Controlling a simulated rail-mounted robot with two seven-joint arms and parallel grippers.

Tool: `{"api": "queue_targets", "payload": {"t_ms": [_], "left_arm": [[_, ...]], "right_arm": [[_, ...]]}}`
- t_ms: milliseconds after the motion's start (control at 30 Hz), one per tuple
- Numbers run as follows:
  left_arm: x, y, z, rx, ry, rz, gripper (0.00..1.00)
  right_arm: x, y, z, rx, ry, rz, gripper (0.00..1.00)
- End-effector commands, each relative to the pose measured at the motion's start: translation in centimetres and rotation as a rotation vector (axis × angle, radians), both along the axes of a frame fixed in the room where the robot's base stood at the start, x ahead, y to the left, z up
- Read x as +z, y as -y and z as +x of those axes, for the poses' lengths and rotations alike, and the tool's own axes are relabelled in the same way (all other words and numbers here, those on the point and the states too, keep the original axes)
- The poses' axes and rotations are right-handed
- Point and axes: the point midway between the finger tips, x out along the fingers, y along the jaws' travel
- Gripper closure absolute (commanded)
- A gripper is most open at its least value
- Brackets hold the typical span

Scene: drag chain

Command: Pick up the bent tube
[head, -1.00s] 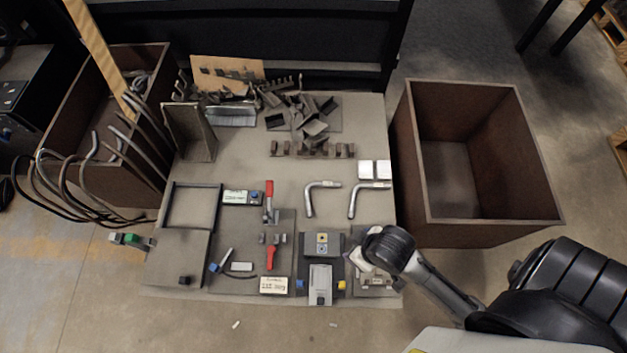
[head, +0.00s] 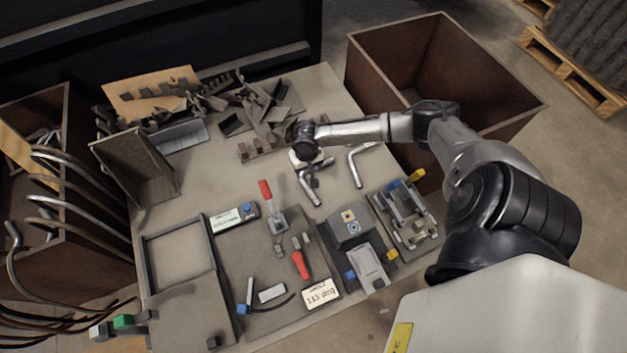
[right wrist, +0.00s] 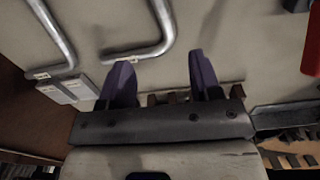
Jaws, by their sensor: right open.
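Two grey bent tubes lie flat on the table. The left one (head: 313,191) is partly hidden by my right gripper in the head view; the other tube (head: 357,165) lies to its right. My right gripper (head: 302,163) hangs over the upper end of the left tube. In the right wrist view, my open gripper (right wrist: 160,72) has two dark purple fingers with nothing held between them. The nearer tube (right wrist: 164,30) lies just beyond the fingertips, and the other tube (right wrist: 57,30) is at upper left. My left gripper is not in view.
A large brown bin (head: 440,60) stands right of the table. Fixtures with a red-handled clamp (head: 268,195) fill the table front. Dark brackets (head: 260,110) are piled behind.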

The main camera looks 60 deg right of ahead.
Motion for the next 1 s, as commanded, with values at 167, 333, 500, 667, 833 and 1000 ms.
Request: {"api": "queue_targets", "payload": {"t_ms": [167, 333, 500, 667, 833, 1000], "left_arm": [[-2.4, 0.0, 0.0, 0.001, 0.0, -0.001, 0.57], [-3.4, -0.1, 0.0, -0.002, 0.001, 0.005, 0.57], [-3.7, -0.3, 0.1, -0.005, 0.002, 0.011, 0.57], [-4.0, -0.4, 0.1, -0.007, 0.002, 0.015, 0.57], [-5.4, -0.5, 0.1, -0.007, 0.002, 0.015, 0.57], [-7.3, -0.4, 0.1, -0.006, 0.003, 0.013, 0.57]], "right_arm": [[-3.7, -0.1, 0.0, 0.002, 0.0, 0.0, 0.42], [-5.6, -0.1, 0.0, 0.003, 0.001, 0.0, 0.42], [-6.3, -0.1, 0.0, 0.004, 0.0, 0.0, 0.42], [-6.6, -0.2, 0.0, 0.005, 0.0, 0.0, 0.42], [-7.9, -0.2, -0.1, 0.005, 0.0, 0.0, 0.42], [-9.8, -0.3, -0.2, 0.006, 0.001, 0.001, 0.42]]}}
